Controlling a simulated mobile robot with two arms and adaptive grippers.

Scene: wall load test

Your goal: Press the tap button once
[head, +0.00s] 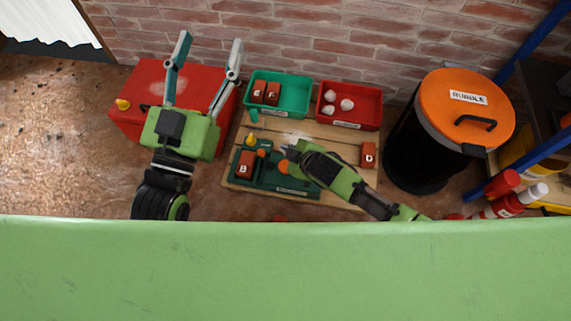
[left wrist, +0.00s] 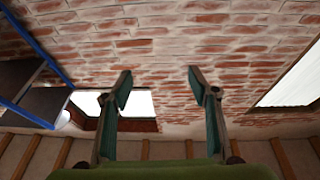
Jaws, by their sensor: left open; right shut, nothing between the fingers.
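A dark green test device (head: 268,180) lies on a wooden board (head: 345,140). It carries a yellow knob (head: 250,140), an orange round part (head: 261,153) and a brick marked B (head: 245,164). Another orange part (head: 283,167) shows beside my right gripper. I cannot tell which part is the tap button. My right gripper (head: 291,153) is shut and empty, over the device's right part and hiding some of it; contact cannot be told. My left gripper (head: 210,42) is open and empty, raised over the red box. Its open fingers also show in the left wrist view (left wrist: 159,85), facing the brick wall.
A green tray (head: 290,98) with two bricks and a red tray (head: 368,108) with several white lumps stand behind the device. A brick (head: 368,154) lies at the board's right. A rubble bin (head: 440,125) stands further right. A red box (head: 133,87) is under my left gripper.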

